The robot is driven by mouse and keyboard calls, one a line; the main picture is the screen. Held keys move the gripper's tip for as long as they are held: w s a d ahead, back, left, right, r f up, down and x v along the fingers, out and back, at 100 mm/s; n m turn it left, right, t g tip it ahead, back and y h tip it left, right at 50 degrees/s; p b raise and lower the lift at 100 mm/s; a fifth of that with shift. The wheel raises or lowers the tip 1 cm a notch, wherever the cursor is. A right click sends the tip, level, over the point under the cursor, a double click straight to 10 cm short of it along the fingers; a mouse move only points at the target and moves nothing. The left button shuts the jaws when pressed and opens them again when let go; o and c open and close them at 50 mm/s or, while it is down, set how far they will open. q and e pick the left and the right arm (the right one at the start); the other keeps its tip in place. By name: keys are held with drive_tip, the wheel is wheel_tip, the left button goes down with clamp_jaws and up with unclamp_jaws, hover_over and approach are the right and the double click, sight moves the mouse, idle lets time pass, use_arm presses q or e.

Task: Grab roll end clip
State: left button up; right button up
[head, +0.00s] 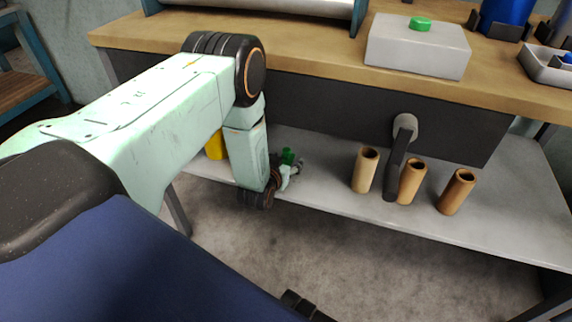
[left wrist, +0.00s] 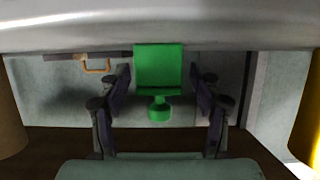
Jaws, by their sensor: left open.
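The green roll end clip (head: 287,155) is on the lower grey shelf under the bench, beside my left gripper (head: 289,172). In the left wrist view the clip (left wrist: 158,70) is a green block with a narrower round knob. It lies between the two spread fingers of my left gripper (left wrist: 160,108), with a gap on each side. The left gripper is open and holds nothing. In the head view the gripper partly hides the clip. My right gripper is not identifiable in either view.
Several brown cardboard tubes (head: 366,170) stand on the shelf (head: 330,190) to the right. A yellow object (head: 216,146) is partly behind my left arm. A crank handle (head: 397,160) hangs from the bench front (head: 330,110). A white box with a green button (head: 420,24) sits above.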

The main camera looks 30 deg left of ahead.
use_arm(q)
drive_tip(key=shift+r, duration=0.15)
drive_tip(key=shift+c, duration=0.3)
drive_tip(key=c, duration=1.1)
